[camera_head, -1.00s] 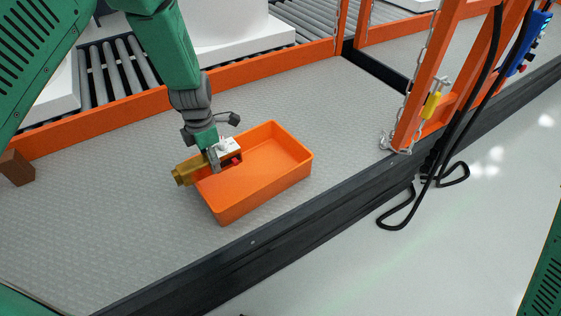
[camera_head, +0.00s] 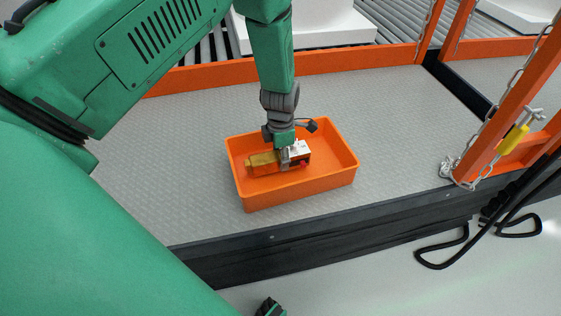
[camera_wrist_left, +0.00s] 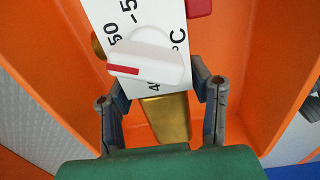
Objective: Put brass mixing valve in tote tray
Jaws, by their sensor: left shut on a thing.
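The brass mixing valve (camera_head: 262,163) has a brass body and a white end with a small red part. My left gripper (camera_head: 290,158) is shut on it and holds it inside the outline of the orange tote tray (camera_head: 297,195). I cannot tell whether the valve touches the tray floor. In the left wrist view, the gripper fingers (camera_wrist_left: 163,105) sit on both sides of the valve, with its white dial plate (camera_wrist_left: 138,22), white knob and brass part (camera_wrist_left: 168,120) showing. The tray walls (camera_wrist_left: 262,60) surround it there.
The tray stands on a grey textured platform (camera_head: 200,118) with a dark front edge (camera_head: 300,240). An orange rail (camera_head: 340,62) runs along the back. An orange post with a chain (camera_head: 510,105) stands at right, with black hoses (camera_head: 445,250) beside it.

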